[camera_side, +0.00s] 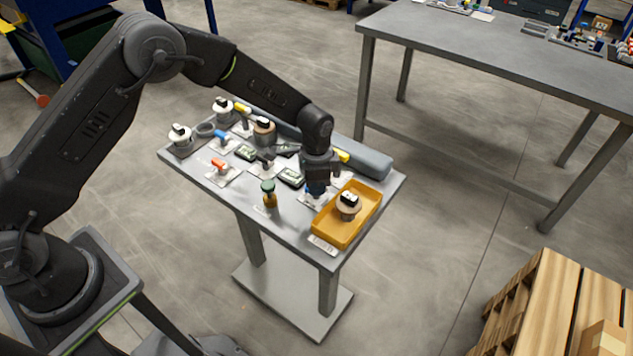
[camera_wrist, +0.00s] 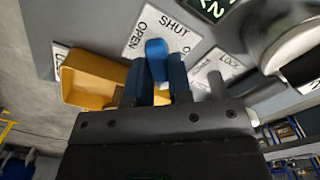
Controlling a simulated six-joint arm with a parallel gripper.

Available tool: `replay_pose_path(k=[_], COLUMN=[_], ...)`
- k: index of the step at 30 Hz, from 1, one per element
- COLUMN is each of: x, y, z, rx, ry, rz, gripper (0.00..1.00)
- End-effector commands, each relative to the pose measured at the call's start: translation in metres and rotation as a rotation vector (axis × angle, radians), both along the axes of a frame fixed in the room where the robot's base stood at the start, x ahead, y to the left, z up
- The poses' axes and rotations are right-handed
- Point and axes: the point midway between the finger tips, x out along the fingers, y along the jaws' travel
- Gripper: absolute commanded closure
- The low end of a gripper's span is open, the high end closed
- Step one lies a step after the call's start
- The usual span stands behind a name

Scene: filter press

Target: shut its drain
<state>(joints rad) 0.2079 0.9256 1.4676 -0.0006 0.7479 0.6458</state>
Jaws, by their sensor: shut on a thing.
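My gripper (camera_wrist: 157,88) is shut on a blue lever (camera_wrist: 156,50), whose rounded end shows between the two blue fingers in the wrist view. The lever is on a white plate (camera_wrist: 186,40) lettered SHUT and OPEN. The lever's end lies near both words, and I cannot tell exactly which mark it points to. In the side view my gripper (camera_side: 317,190) reaches straight down to the table beside the yellow tray, and it hides most of this lever. No label naming the drain is readable.
The yellow tray (camera_side: 322,231) holds a round black-topped part (camera_side: 348,204), close right of my gripper. Red (camera_side: 219,163), blue (camera_side: 221,135) and yellow (camera_side: 341,156) levers and pale-topped knobs crowd the grey table (camera_side: 207,192).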

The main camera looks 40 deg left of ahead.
Motion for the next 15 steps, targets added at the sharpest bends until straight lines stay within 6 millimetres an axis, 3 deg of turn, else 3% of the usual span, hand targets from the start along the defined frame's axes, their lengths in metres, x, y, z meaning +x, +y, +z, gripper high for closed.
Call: replay_pose_path(k=[15], x=[-0.0005], y=[0.0009], z=[0.0], rx=[0.002], ry=[0.003], rz=[-0.47], gripper=[1.0])
